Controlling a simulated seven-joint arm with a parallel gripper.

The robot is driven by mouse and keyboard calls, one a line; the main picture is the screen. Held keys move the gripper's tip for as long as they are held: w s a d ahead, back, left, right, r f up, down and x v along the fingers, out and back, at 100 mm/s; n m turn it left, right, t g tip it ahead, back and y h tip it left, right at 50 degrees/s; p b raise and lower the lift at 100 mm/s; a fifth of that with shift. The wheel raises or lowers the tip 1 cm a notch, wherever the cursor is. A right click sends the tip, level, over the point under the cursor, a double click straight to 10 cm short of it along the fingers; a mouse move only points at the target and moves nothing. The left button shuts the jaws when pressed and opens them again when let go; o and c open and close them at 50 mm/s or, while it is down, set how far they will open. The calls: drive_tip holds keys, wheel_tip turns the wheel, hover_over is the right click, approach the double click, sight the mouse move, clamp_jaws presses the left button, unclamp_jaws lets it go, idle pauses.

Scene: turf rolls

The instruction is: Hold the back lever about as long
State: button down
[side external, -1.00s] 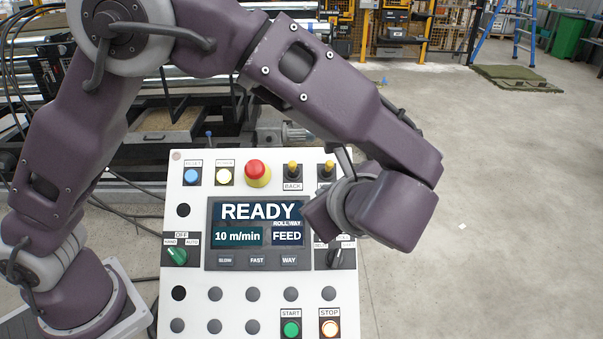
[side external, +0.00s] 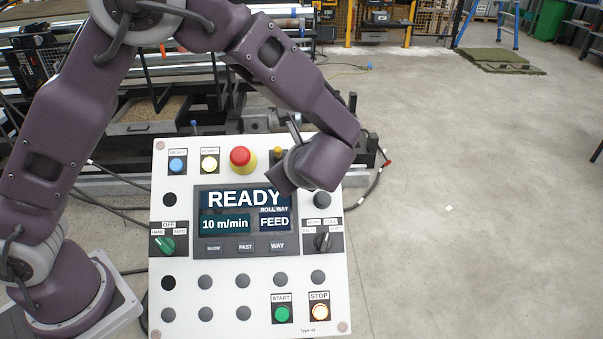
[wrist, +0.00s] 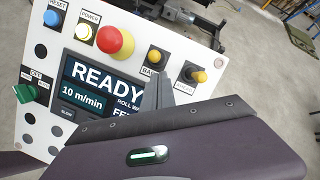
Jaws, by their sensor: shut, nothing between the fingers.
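The back lever, a short stick with a yellow knob (side external: 277,152), stands in the top row of the white control panel (side external: 160,325). Its knob also shows in the wrist view (wrist: 154,57), with its label partly covered. My gripper (wrist: 160,86) is shut and empty, its grey fingertips just below and right of that knob in the wrist view. I cannot tell whether they touch the lever. A second yellow-knobbed lever (wrist: 199,77) stands to the right; my wrist hides it in the side view. The display (side external: 242,222) reads READY, 10 m/min and FEED.
A red mushroom button (side external: 240,157) is left of the back lever, beside the white power button (side external: 210,164). Machinery stands behind; open floor lies right.

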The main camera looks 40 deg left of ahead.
drive_tip(key=shift+a+r, duration=0.3)
drive_tip(key=shift+a, duration=0.15)
drive_tip(key=shift+r, duration=0.1)
